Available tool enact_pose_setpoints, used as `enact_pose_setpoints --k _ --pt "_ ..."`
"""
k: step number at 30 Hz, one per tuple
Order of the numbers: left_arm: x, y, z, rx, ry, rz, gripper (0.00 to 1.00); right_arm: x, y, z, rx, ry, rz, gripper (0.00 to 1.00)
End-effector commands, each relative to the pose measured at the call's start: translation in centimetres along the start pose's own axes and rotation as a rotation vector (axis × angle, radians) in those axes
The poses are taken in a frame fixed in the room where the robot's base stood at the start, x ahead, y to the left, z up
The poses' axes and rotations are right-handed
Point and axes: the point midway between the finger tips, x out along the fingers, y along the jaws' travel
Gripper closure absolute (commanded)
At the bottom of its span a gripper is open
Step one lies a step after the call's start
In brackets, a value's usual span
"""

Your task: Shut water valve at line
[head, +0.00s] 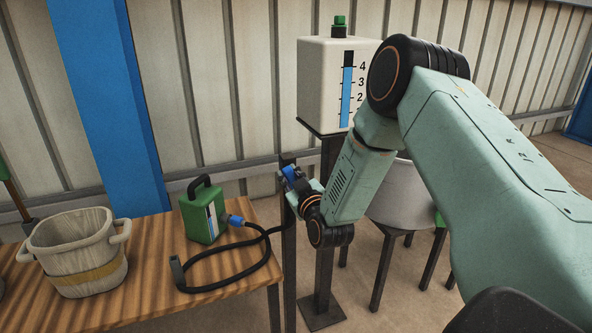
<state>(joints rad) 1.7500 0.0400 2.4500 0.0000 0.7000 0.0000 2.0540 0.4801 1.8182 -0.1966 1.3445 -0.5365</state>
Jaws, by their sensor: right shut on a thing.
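A white water tank (313,85) with a green cap stands on a dark pedestal at the back. Its gauge strip (347,95) shows blue up to a little below the 4 mark. A small blue valve handle (290,175) sits near the top of a dark upright post (289,255), left of the tank's pedestal. My right gripper (297,183) reaches in from the right and is shut on the blue handle. The fingers hide much of the valve, so I cannot tell the handle's angle. My left gripper is out of view.
A wooden table (150,290) at lower left holds a wooden bucket (75,250) and a green canister (203,212). A black hose (225,287) with a blue connector lies looped there. A grey tub (400,197) stands behind my right arm. A blue column (110,100) rises behind the table.

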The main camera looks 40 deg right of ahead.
Motion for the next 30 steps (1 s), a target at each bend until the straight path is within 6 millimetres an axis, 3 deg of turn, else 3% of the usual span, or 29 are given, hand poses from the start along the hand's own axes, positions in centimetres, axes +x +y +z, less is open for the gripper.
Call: enact_pose_setpoints --k 12,30 --pt "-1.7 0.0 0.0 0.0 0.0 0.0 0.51 0.0 -3.0 0.5 -0.398 0.001 -0.003 1.0" --pt "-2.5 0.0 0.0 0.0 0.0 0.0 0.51 0.0 -6.1 3.1 -0.946 0.001 -0.003 1.0"
